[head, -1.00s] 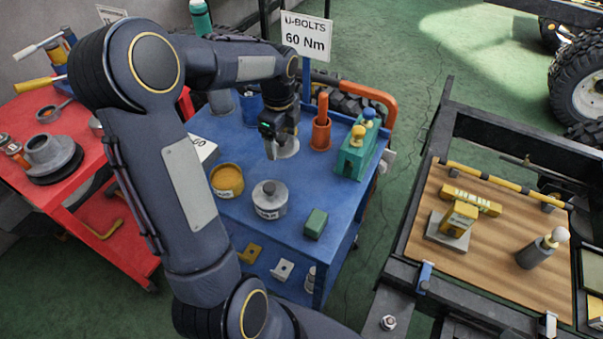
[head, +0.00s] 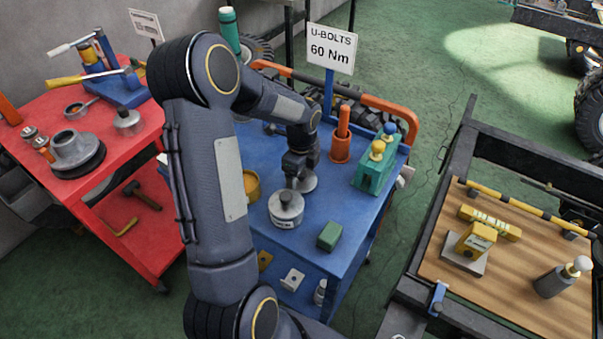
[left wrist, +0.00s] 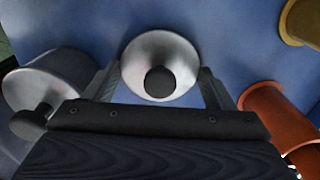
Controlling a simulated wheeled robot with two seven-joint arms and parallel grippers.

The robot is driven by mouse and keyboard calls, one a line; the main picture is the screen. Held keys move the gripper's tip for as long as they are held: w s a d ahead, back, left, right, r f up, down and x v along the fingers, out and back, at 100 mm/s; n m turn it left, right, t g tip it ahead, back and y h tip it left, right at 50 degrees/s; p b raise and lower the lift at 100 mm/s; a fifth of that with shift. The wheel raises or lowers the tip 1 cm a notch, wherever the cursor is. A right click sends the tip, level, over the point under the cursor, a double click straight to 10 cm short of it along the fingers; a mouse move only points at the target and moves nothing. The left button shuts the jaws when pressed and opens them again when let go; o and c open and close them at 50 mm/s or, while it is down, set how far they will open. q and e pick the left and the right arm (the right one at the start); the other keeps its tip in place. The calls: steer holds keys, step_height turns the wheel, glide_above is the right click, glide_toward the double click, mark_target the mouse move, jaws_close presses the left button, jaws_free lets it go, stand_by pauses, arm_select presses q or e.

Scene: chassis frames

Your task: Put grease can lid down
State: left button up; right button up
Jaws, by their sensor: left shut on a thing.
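The lid (head: 305,184) is a round grey metal disc. In the left wrist view the lid (left wrist: 159,65) has a dark central knob and sits between my two fingers. My left gripper (head: 296,180) is shut on it, over the blue cart top, behind a silver lidded can (head: 286,210). I cannot tell whether the lid touches the cart top. The silver can (left wrist: 50,85) shows at the left of the wrist view. An open yellow can (head: 251,186) is partly hidden behind my left arm. My right gripper is out of view.
On the blue cart (head: 325,212) stand an orange holder (head: 340,150), a green block with knobs (head: 374,170) and a small green box (head: 330,236). A red cart (head: 115,165) stands left. A wooden board (head: 500,270) with parts lies right.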

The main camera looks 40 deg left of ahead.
arm_select(q)
steer(key=shift+f, duration=0.15)
steer(key=o, duration=0.7)
steer(key=s+d+r+n+t, duration=0.1)
steer(key=s+d+r+n, duration=0.1)
steer(key=r, duration=0.6)
steer(key=s+d+r+n, duration=0.2)
steer(key=r, duration=0.6)
steer(key=s+d+n+t+h, duration=0.1)
steer(key=s+d+n, duration=0.3)
steer(key=s, duration=0.1)
steer(key=s+d+r+n+t+h, duration=0.1)
steer(key=s+d+n+t, duration=0.1)
steer(key=s+d+n, duration=0.2)
steer(key=s+d+n+t+h+p, duration=0.1)
steer(key=s+d+n, duration=0.3)
steer(key=s+n, duration=0.2)
steer(key=shift+s+d+r+t+h, duration=0.2)
steer(key=shift+s+t+h, duration=0.15)
steer(key=shift+s, duration=0.2)
